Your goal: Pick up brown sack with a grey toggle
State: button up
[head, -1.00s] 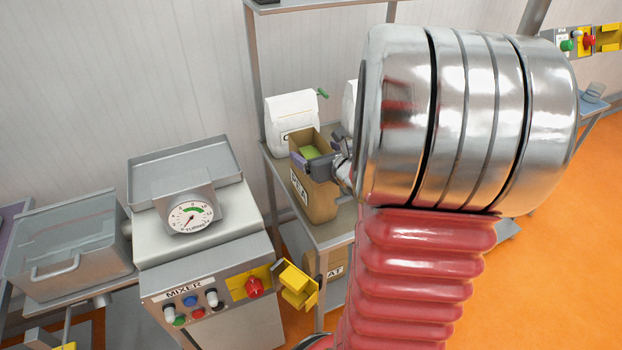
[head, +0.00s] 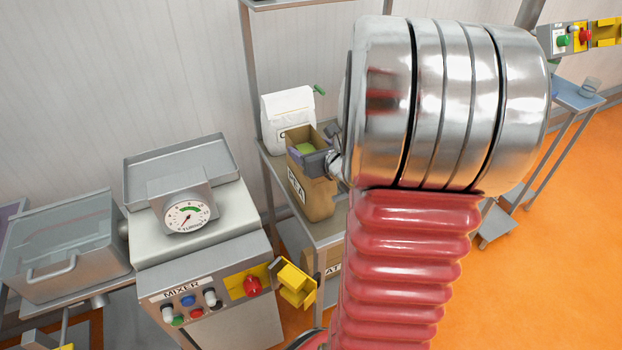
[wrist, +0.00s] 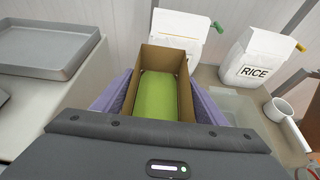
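A brown sack (head: 316,197), open at the top with green contents, stands upright at the shelf in the head view. Its front label reads roughly "PEA". In the wrist view the sack (wrist: 183,57) sits between the two purple-grey fingers of my gripper (wrist: 163,95), which lie flush against its left and right walls. My gripper also shows in the head view (head: 314,160), with one finger across the sack's near face near the top. I cannot make out a grey toggle; my arm covers part of that area. I cannot tell whether the sack's base touches the shelf.
A white bag (head: 287,108) with a green toggle stands behind the sack. A white RICE bag (wrist: 257,62) with a yellow toggle and a white pot (wrist: 281,111) are to the right. The mixer (head: 215,270) stands to the left. A brown thing labelled "AT" (head: 333,256) sits on the lower shelf.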

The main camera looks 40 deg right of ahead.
jog(key=c, duration=0.7)
jog(key=shift+r, duration=0.15)
jog(key=shift+r, duration=0.1)
notch_tip(320, 180, up, 10)
jog(key=shift+f, duration=0.1)
dwell(0.4)
jog(key=shift+s, duration=0.1)
dwell(0.6)
